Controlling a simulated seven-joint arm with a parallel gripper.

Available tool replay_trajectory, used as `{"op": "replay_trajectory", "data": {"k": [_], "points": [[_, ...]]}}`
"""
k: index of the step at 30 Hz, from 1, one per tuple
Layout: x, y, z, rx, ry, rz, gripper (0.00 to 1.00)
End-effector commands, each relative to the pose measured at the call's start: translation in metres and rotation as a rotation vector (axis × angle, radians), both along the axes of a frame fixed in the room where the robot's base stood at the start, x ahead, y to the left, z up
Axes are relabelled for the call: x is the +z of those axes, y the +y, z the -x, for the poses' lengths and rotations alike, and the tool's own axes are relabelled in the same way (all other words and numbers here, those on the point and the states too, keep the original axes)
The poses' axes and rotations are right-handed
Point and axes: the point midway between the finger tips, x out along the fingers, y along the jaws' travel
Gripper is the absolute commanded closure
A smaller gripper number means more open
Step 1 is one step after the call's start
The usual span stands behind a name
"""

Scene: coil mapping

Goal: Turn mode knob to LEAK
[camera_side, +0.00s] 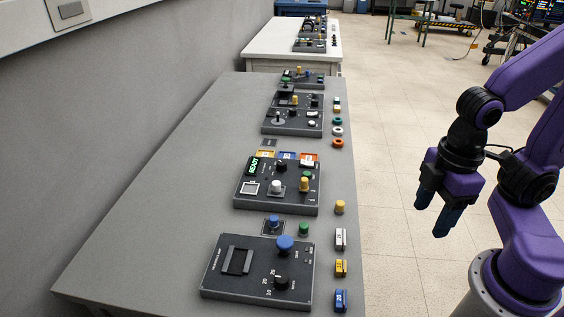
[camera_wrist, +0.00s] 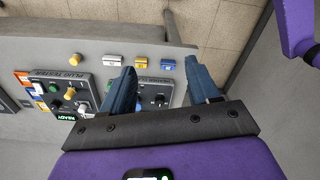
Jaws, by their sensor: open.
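Two dark panels with black knobs stand near the front of the grey bench. On the nearest panel (camera_side: 222,280), a black knob (camera_side: 281,282) sits among small white marks; it shows between my fingers in the wrist view (camera_wrist: 159,100). The middle panel (camera_side: 245,208) has another black knob (camera_side: 280,190) near a green READY display (camera_side: 253,166). I cannot read LEAK anywhere or tell which is the mode knob. My gripper (camera_side: 436,208) is open and empty, off the bench's right edge and apart from both panels. It also shows in the wrist view (camera_wrist: 160,70).
Blue caps (camera_side: 285,243) stand by the nearest panel's far edge. White, yellow and blue blocks (camera_side: 341,268) line the bench's right edge, with a yellow peg (camera_side: 340,206) farther back. More panels (camera_side: 293,122) stand beyond. The bench's left side is clear.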

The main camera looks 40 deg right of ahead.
Motion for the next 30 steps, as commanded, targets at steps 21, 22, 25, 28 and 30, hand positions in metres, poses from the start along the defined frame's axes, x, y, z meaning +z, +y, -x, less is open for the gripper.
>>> {"op": "replay_trajectory", "data": {"k": [21,22,25,28,30], "points": [[-0.003,0.047,-0.259,-0.637,-0.167,-0.128,0.40],[-0.004,0.044,-0.271,-0.664,-0.176,-0.133,0.40],[-0.010,0.032,-0.310,-0.757,-0.206,-0.148,0.40],[-0.016,0.016,-0.347,-0.846,-0.237,-0.160,0.40],[-0.021,0.003,-0.369,-0.903,-0.258,-0.168,0.40]]}}
